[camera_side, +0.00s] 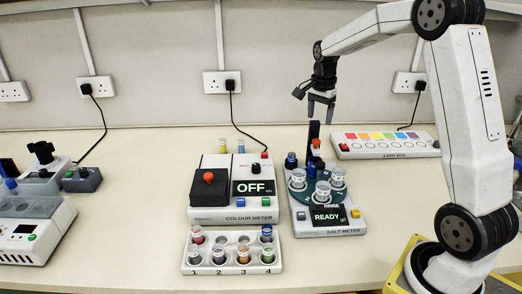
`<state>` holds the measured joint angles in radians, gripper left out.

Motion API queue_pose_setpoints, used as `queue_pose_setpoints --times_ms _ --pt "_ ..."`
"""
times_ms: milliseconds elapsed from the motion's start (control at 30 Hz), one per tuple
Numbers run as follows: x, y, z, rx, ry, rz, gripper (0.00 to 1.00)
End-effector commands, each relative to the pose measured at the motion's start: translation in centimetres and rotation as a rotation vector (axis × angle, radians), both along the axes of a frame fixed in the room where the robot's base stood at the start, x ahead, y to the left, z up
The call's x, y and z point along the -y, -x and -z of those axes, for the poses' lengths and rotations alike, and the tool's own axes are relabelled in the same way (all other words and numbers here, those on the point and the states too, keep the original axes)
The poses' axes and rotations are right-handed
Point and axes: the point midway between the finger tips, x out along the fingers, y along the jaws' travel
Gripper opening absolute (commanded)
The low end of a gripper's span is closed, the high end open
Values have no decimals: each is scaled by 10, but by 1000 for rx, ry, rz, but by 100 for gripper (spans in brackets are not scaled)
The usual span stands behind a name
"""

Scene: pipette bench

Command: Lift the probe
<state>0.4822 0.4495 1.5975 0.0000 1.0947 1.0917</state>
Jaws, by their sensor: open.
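The salt meter (330,231) stands right of centre on the bench, and its display reads READY. A dark upright post (314,131) rises at its back. A part with a red top (316,143) sits by the post, above the cups; this looks like the probe, but it is too small to be sure. Several white cups (338,178) stand on the teal round plate (299,190). My gripper (320,116) is open and empty, pointing down in the air above the post. It appears apart from the meter. The probe's lower end cannot be made out.
The colour meter (207,217), reading OFF, stands left of the salt meter. In front is a white rack (232,269) with several vials. A light box (385,153) lies behind right. More devices (30,235) stand far left. Bench between them and the colour meter is clear.

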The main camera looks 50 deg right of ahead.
Motion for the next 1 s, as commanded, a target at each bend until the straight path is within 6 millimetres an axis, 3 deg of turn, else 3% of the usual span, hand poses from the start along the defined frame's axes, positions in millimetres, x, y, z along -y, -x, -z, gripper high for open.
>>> queue_pose_setpoints --times_ms 267,700,1000 --pt "-1 0 19 -3 -2 -2 74" --pt "-1 0 68 -1 -1 -3 74" --pt "-1 0 78 1 0 -3 74"
